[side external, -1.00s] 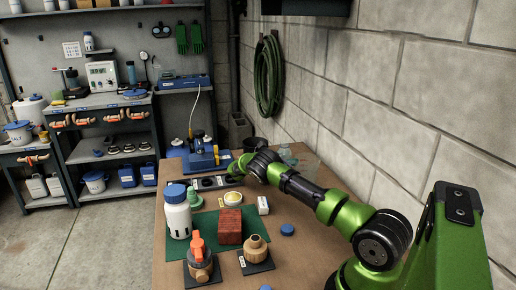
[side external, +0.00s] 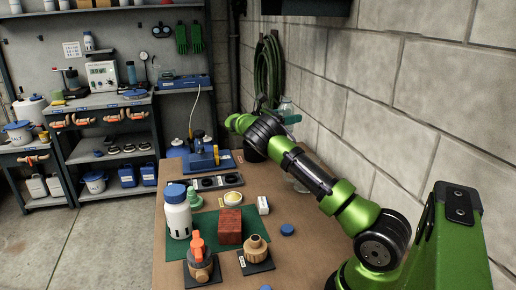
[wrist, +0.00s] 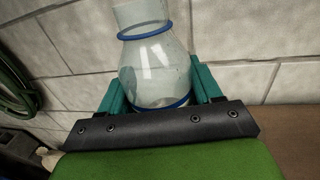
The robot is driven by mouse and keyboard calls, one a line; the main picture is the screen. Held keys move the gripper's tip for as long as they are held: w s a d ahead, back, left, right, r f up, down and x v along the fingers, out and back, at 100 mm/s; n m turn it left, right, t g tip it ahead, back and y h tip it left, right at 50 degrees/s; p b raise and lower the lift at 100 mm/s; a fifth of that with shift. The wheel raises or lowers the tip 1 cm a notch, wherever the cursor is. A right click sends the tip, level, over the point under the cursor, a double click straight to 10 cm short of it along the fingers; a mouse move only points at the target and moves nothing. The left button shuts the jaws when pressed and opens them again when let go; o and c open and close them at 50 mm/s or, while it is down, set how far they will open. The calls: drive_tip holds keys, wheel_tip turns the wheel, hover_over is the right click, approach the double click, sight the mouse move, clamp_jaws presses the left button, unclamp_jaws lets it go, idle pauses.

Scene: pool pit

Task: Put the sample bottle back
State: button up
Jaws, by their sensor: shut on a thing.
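The sample bottle is clear, with blue rings around its neck and lower body. It fills the upper middle of the wrist view (wrist: 155,68) and shows in the side view beyond my wrist, near the wall (side external: 287,106). My gripper (wrist: 160,88) is shut on it, with a teal finger on each side of the body. In the side view the gripper (side external: 291,119) is partly hidden by my wrist. The bottle is held above the table and looks tilted in the wrist view. A grey rack (side external: 237,180) with dark round openings lies on the table.
A blue device (side external: 203,160) stands at the table's back left. The block wall (side external: 400,120) is close.

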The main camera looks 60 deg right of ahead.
drive_tip(key=shift+s+r, duration=0.25)
drive_tip(key=shift+r, duration=0.15)
drive_tip(key=shift+s, duration=0.4)
drive_tip(key=s+a+n+t+h, duration=0.1)
drive_tip(key=s+a, duration=0.7)
drive_tip(key=s, duration=0.4)
drive_tip(key=s+a+t, duration=0.1)
drive_tip(key=s+a, duration=0.7)
drive_tip(key=s, duration=0.4)
wheel_tip(320, 180, down, 19)
drive_tip(key=shift+a+f, duration=0.1)
drive_tip(key=shift+f, duration=0.1)
drive_tip(key=o, duration=1.1)
drive_tip(key=shift+o, duration=0.2)
